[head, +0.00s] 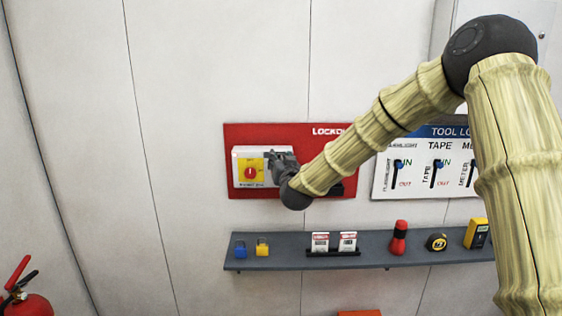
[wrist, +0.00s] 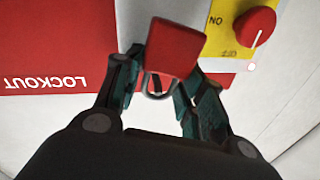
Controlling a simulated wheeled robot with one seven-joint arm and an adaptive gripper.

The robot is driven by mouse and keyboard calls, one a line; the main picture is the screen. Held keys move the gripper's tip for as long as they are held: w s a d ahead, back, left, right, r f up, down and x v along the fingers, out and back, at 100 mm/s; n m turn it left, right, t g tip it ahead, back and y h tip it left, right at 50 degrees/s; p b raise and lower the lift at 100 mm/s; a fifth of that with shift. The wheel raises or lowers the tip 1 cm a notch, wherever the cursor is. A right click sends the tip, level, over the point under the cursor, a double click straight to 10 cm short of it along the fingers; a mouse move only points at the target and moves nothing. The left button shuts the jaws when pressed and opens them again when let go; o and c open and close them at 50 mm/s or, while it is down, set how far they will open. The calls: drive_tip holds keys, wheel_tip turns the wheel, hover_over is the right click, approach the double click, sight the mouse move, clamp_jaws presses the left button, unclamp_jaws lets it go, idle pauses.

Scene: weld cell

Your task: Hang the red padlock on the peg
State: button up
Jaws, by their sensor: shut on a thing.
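The red padlock (wrist: 178,46) shows in the wrist view between the fingertips of my gripper (wrist: 157,76), with its dark shackle toward the gripper's palm. My gripper is shut on it. In the head view my gripper (head: 281,162) is in front of the red lockout board (head: 235,133), by the right side of the white switch box with the yellow plate and red knob (head: 250,174). The padlock cannot be made out in the head view. I cannot make out the peg in either view; my arm covers part of the board.
A grey shelf (head: 290,262) below the board holds a blue padlock (head: 240,250), a yellow padlock (head: 262,248), tags (head: 320,242), a red-topped tool (head: 399,238) and a tape measure (head: 436,242). A tool board (head: 385,187) hangs right. A fire extinguisher (head: 22,298) stands lower left.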

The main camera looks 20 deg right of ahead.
drive_tip(key=shift+w+d+f+b, duration=0.2)
drive_tip(key=shift+w+f+b, duration=0.25)
drive_tip(key=shift+w+b, duration=0.2)
idle(0.5)
drive_tip(key=o, duration=1.1)
drive_tip(key=shift+o, duration=0.2)
